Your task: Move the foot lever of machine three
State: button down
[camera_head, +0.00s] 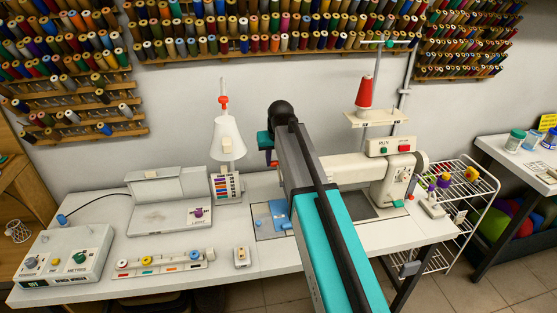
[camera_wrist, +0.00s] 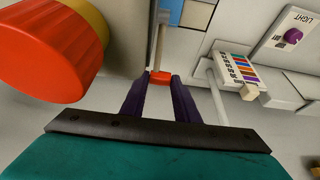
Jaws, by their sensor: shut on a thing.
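The cream sewing machine (camera_head: 395,165) stands on the white table, partly hidden behind my arm. In the wrist view a lever with a red tip (camera_wrist: 160,78) on a thin pale rod (camera_wrist: 161,42) lies beside the machine's cream body (camera_wrist: 120,30). My gripper (camera_wrist: 160,84) has its two purple fingers around the red tip, shut on it. In the head view my gripper (camera_head: 270,156) shows only in part, left of the arm, and the lever cannot be made out clearly. I cannot read a machine number.
A large red and yellow round part (camera_wrist: 55,45) is close to my gripper at left in the wrist view. Thread racks (camera_head: 260,30) line the wall.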

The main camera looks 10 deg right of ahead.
jog(key=shift+s+f, duration=0.1)
jog(key=shift+s, duration=0.3)
jog(key=c, duration=1.8)
grip_release()
jog(key=o, duration=0.4)
jog(key=shift+s, duration=0.1)
jog(key=shift+o, duration=0.2)
jog(key=shift+r, duration=0.35)
jog(key=b+v, duration=0.2)
jog(key=v, duration=1.1)
jog(key=shift+r, duration=0.15)
